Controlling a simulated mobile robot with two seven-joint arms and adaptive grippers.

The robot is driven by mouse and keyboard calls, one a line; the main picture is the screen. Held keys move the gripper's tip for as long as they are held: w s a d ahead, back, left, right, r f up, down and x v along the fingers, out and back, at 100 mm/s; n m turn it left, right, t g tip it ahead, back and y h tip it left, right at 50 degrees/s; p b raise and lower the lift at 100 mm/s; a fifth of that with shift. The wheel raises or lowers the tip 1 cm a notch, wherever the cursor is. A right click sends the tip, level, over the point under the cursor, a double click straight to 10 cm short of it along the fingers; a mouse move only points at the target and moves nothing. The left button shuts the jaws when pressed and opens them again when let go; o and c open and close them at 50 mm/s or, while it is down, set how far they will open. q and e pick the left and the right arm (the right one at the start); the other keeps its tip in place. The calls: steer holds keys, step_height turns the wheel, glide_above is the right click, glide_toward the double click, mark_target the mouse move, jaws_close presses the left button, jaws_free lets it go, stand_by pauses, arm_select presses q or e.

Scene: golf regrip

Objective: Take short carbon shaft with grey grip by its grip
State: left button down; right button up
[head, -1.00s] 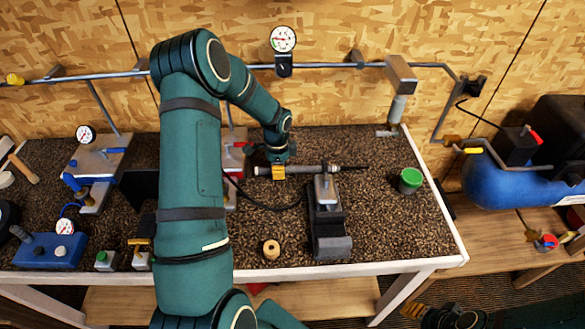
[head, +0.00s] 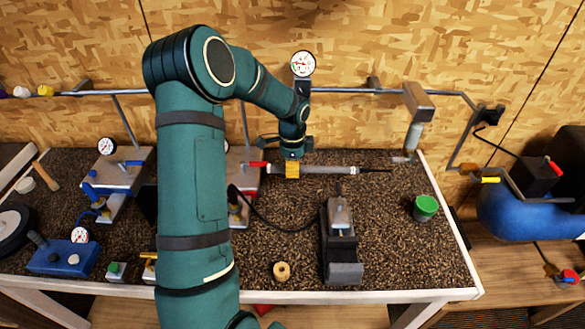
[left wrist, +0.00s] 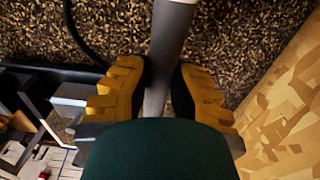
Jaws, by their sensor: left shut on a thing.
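The short carbon shaft with grey grip shows its grey grip (head: 328,169) to the right of my left gripper (head: 292,168), with the thin dark shaft pointing right. My left gripper is shut on the grey grip near its left end. In the left wrist view, the yellow fingers of the gripper (left wrist: 160,95) close on both sides of the grey grip (left wrist: 170,30). The club appears held above the bench, clear of the vise. My right gripper is not in view now.
A dark vise (head: 341,245) stands on the bench below the club. A green-lidded jar (head: 425,208) is to the right, and a tape roll (head: 282,271) lies near the front. A pipe rail (head: 345,91) with a gauge (head: 303,64) runs behind. Bench surface (head: 385,235) is free right of the vise.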

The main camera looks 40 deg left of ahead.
arm_select(q)
steer(key=shift+r+p, duration=2.75)
steer(key=shift+r, duration=1.1)
steer(key=shift+r+p, duration=0.3)
steer(key=shift+r, duration=0.85)
